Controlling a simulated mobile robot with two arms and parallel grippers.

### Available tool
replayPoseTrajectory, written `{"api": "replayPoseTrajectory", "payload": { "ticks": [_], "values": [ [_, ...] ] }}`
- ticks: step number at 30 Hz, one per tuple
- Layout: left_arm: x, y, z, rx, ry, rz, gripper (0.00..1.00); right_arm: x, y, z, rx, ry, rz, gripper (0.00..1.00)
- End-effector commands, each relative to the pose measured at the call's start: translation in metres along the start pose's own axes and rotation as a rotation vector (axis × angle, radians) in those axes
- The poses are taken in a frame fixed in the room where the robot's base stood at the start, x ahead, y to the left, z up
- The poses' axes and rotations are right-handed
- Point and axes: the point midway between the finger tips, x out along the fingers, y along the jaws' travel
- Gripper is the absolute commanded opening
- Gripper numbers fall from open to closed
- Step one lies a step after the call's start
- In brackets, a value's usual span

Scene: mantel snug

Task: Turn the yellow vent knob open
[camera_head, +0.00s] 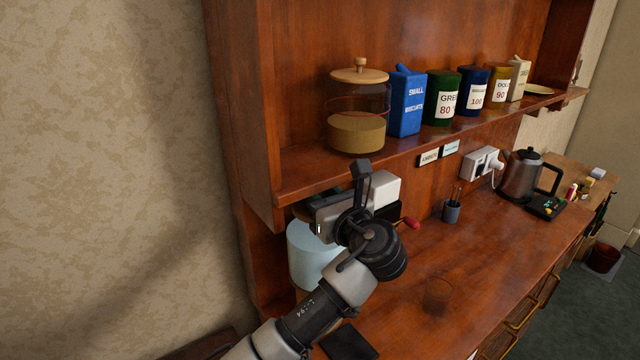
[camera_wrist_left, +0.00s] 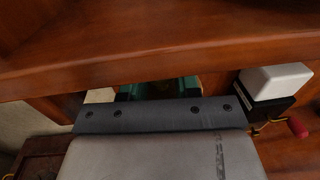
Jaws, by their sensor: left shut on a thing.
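My left gripper (camera_head: 340,207) is under the front edge of the wooden shelf (camera_head: 420,133), next to a white box. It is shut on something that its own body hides. I cannot make out the yellow vent knob in either view. In the left wrist view, a dark green piece (camera_wrist_left: 157,88) shows just beyond the gripper body (camera_wrist_left: 160,110), with a small dull-yellow patch beside it; I cannot tell what these are. My right gripper is in neither view.
A white-topped box (camera_head: 383,190) with a red-ended handle (camera_head: 410,223) stands right of the gripper, a pale blue cylinder (camera_head: 312,255) below it. The shelf bears a glass jar (camera_head: 358,110) and several canisters. A pen cup (camera_head: 452,211) and kettle (camera_head: 522,178) stand right.

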Motion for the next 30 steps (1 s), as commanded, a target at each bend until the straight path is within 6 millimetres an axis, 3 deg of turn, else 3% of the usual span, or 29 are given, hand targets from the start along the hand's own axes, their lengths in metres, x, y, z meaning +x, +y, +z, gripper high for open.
{"api": "replayPoseTrajectory", "payload": {
  "ticks": [3,15,16,20,30],
  "values": [
    [-0.0001,-0.002,0.0033,0.001,-0.001,0.073,0.08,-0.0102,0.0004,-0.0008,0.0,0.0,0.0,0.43],
    [-0.0004,-0.0018,0.0012,-0.003,-0.006,0.109,0.08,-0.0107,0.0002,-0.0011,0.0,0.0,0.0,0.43],
    [-0.0004,-0.0018,0.0012,-0.003,-0.006,0.109,0.33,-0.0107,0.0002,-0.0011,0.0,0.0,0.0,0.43],
    [-0.0004,-0.0018,0.001,-0.003,-0.005,0.109,0.53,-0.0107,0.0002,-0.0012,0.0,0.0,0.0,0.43],
    [0.0009,-0.0015,0.001,-0.002,-0.004,0.108,0.54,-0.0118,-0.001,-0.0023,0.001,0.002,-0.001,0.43]
  ]
}}
